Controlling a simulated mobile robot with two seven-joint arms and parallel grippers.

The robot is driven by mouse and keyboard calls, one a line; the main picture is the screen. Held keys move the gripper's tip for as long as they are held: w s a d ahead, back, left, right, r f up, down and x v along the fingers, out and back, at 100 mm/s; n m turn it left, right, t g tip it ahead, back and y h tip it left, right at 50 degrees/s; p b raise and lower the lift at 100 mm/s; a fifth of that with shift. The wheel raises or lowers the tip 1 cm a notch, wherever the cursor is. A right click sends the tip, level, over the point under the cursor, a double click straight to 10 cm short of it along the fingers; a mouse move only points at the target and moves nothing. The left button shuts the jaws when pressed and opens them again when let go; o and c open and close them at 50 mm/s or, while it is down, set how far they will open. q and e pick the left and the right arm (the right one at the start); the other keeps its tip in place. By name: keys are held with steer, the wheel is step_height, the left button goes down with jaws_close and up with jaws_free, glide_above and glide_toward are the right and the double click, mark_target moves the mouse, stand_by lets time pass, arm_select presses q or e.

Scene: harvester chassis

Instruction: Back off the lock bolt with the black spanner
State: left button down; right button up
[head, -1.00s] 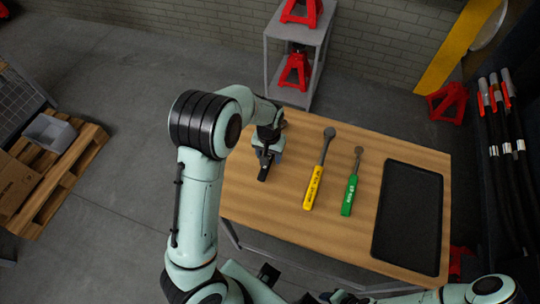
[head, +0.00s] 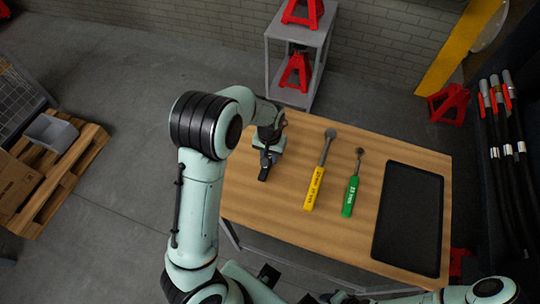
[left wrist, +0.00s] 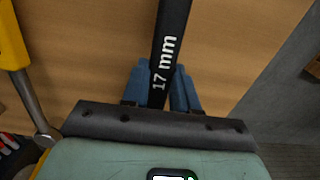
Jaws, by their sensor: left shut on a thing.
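The black spanner (left wrist: 172,32), marked "17 mm", runs between the blue fingers of my left gripper (left wrist: 163,85) in the left wrist view. The gripper is shut on its handle. In the head view my left gripper (head: 268,155) is at the left part of the wooden table (head: 300,240), and a short dark end of the spanner (head: 264,174) shows below it. The rest of the spanner is hidden by the gripper and arm there. I cannot tell whether the spanner touches the table. The lock bolt is not in view. My right gripper is not in view.
An empty black tray (head: 408,220) covers the table's right end. A grey shelf (head: 300,42) with red stands (head: 296,72) is behind. A pallet (head: 60,180) stands on the floor at left.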

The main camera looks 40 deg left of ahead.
arm_select(q)
step_height(320, 180, up, 19)
steer(key=p, duration=0.2)
steer(key=shift+r, duration=0.15)
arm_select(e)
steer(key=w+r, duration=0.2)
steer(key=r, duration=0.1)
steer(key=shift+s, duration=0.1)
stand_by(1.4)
